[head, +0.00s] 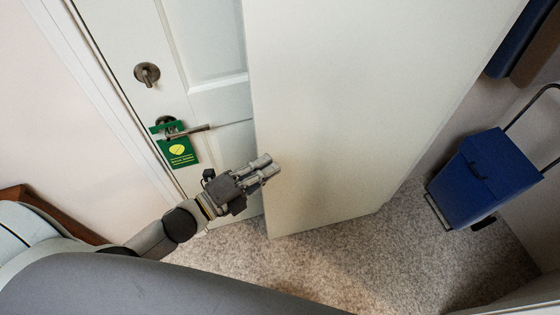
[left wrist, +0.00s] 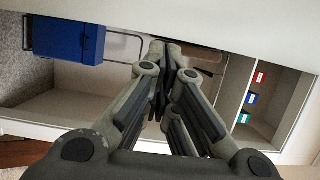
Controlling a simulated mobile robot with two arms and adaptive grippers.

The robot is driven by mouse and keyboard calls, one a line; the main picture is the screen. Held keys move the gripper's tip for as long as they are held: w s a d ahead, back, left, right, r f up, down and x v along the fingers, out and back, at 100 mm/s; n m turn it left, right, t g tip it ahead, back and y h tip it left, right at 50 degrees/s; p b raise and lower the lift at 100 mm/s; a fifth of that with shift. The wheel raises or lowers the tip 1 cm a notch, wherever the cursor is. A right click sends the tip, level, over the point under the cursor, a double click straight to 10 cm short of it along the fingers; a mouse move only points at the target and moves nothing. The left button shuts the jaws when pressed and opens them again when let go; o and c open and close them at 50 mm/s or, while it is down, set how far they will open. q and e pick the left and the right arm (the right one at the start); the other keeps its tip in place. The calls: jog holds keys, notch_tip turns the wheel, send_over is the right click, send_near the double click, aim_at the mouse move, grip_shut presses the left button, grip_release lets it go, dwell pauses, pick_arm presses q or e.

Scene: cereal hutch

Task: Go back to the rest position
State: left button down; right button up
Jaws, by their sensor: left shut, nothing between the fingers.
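My left gripper (head: 270,168) reaches in from the lower left in the head view, in front of a large pale panel (head: 350,100). Its fingers are together with nothing between them. In the left wrist view the closed fingers (left wrist: 168,75) fill the middle, and a pale top edge and a compartment show behind them. I cannot tell the exact gap between the gripper and the panel. My right gripper is in neither view.
A white door (head: 190,60) with a lever handle (head: 188,131) and a green hanger tag (head: 177,150) stands beyond my left gripper. A blue wheeled box (head: 482,178) stands at right on speckled carpet (head: 350,255). Several small binders (left wrist: 250,99) sit on shelves.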

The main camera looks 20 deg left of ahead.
pick_arm(q)
jog(key=s+a+f+n+g+y, duration=0.2)
jog(key=a+f+n+y, duration=0.15)
jog(key=f, duration=0.75)
jog(key=s+a+f+n+g+y, duration=0.1)
jog(key=s+a+f+n+y, duration=0.3)
jog(key=f, duration=0.7)
jog(key=s+a+f+n+g+y, duration=0.15)
jog(key=a+f+n, duration=0.4)
jog(key=f, duration=0.55)
jog(key=s+d+f+n+g, duration=0.1)
jog(key=s+f+n+g, duration=0.2)
jog(key=s+f, duration=0.3)
jog(key=s+d+f+n+g, duration=0.2)
jog(key=s+f, duration=0.4)
jog(key=s, duration=0.5)
jog(key=s+d+f+n+g+y, duration=0.1)
jog(key=s+f+n+g, duration=0.3)
jog(key=s, duration=0.5)
notch_tip(320, 180, down, 2)
jog(key=shift+d, duration=0.5)
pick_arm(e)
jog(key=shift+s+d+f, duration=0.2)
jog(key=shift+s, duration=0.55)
